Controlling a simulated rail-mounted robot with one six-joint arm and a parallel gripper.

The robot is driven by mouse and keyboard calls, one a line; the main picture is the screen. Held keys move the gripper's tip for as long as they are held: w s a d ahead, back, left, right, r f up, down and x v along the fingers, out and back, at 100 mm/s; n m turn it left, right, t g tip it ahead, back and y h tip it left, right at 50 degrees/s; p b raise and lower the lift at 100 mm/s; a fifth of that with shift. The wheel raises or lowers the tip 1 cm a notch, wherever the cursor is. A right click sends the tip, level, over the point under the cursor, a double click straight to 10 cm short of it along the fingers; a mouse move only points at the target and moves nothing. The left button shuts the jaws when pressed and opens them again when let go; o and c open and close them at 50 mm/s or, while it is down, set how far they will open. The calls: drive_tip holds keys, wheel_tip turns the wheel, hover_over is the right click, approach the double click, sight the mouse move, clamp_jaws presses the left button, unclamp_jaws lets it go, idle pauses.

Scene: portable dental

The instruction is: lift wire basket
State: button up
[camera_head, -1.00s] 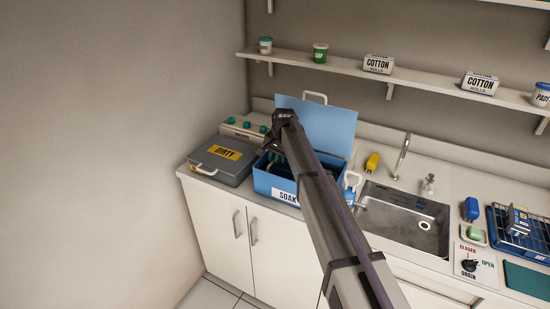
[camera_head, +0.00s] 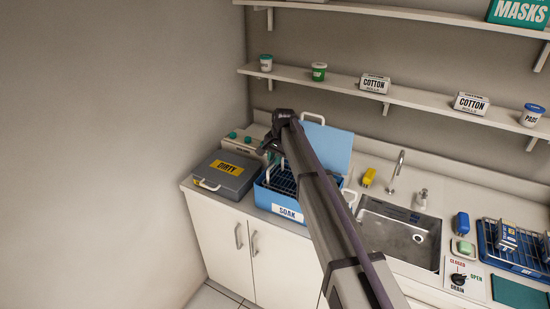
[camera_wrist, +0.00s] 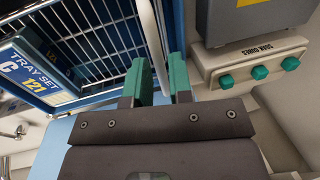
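The wire basket (camera_head: 284,181) sits in the blue soak tub (camera_head: 262,196) with its wire mesh showing. Pale handle loops stand up at the basket. My gripper (camera_head: 272,158) is above the tub's left back part, partly hidden by my arm. In the wrist view, the basket's wires (camera_wrist: 100,40) fill the upper left, beside a "TRAY SET C 121" label (camera_wrist: 35,68).
A grey DIRTY case (camera_head: 231,177) stands left of the tub. A timer box with green knobs (camera_wrist: 258,73) is close behind. The tub's raised light-blue lid (camera_head: 332,142) is at the back. The sink (camera_head: 400,235) is to the right.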

drive_tip(key=o, duration=0.3)
drive_tip(key=shift+r, duration=0.1)
wheel_tip(320, 180, up, 10)
drive_tip(key=d+p, duration=0.2)
drive_tip(key=p, duration=0.8)
drive_tip(key=shift+s+r+p, duration=0.25)
drive_tip(key=shift+s+p, duration=0.05)
drive_tip(key=shift+s, duration=0.1)
drive_tip(key=shift+f, duration=0.1)
